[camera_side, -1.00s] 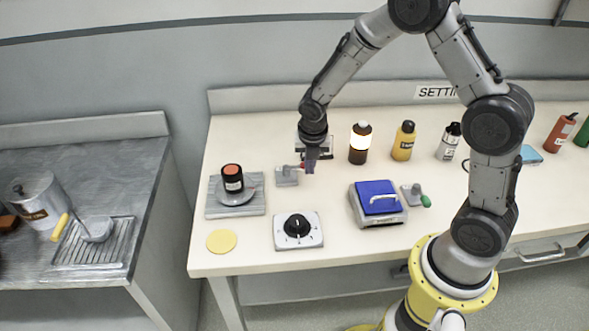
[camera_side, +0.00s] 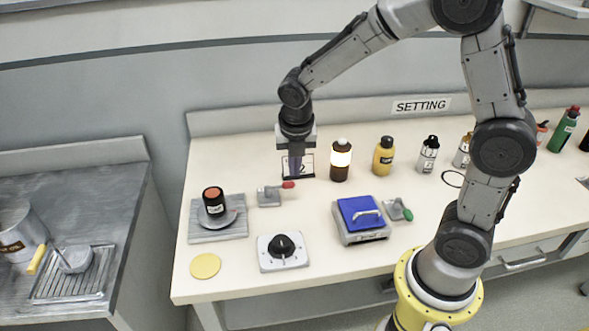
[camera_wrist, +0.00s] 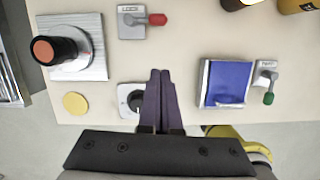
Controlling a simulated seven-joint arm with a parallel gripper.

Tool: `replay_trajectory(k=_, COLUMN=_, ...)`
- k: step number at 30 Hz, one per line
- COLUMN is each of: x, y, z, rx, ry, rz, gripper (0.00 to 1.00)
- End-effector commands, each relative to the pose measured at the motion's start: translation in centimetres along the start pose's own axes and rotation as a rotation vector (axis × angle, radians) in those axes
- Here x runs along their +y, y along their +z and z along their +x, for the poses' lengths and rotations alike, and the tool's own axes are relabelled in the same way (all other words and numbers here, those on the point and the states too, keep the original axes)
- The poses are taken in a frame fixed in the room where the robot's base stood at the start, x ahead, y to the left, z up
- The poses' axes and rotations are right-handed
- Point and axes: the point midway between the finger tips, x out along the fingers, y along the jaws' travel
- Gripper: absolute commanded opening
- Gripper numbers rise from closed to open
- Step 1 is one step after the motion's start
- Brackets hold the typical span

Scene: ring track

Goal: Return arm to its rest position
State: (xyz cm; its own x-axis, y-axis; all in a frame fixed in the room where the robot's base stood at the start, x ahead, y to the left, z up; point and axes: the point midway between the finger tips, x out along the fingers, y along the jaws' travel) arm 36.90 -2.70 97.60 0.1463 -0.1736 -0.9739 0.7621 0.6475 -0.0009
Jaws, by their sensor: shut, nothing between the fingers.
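My gripper (camera_side: 295,172) hangs from my arm over the back part of the bench, apart from the things below it. Its purple fingers (camera_wrist: 161,80) lie together in the wrist view, with nothing between them. In the side view they partly cover a small numbered sign (camera_side: 308,166). A grey lever switch with a red handle (camera_side: 288,185) sits just below and left of the fingertips; its handle points right. The wrist view also shows this switch (camera_wrist: 131,22), clear of the fingers.
A dial box (camera_side: 283,252), a blue-lidded box (camera_side: 357,212) and a green-handled lever (camera_side: 398,210) sit in front. A yellow disc (camera_side: 205,266) lies near the front edge.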

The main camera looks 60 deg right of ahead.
Motion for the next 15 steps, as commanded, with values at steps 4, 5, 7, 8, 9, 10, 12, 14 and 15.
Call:
replay_trajectory(k=4, x=0.0, y=0.1, z=-0.1, rx=-0.002, ry=0.002, rz=0.001, gripper=0.00)
replay_trajectory(k=5, x=0.0, y=0.1, z=-0.2, rx=-0.005, ry=0.006, rz=0.002, gripper=0.00)
replay_trajectory(k=7, x=0.1, y=0.5, z=-1.2, rx=-0.023, ry=0.027, rz=0.009, gripper=0.00)
replay_trajectory(k=8, x=0.1, y=0.7, z=-1.9, rx=-0.035, ry=0.042, rz=0.014, gripper=0.00)
replay_trajectory(k=9, x=0.0, y=1.0, z=-3.1, rx=-0.054, ry=0.066, rz=0.021, gripper=0.00)
replay_trajectory(k=10, x=-0.2, y=1.1, z=-4.2, rx=-0.069, ry=0.086, rz=0.029, gripper=0.00)
replay_trajectory(k=12, x=-1.1, y=0.9, z=-6.9, rx=-0.100, ry=0.137, rz=0.064, gripper=0.00)
replay_trajectory(k=14, x=-2.2, y=0.4, z=-9.2, rx=-0.117, ry=0.186, rz=0.155, gripper=0.00)
replay_trajectory(k=15, x=-3.1, y=-0.2, z=-10.6, rx=-0.119, ry=0.219, rz=0.240, gripper=0.00)
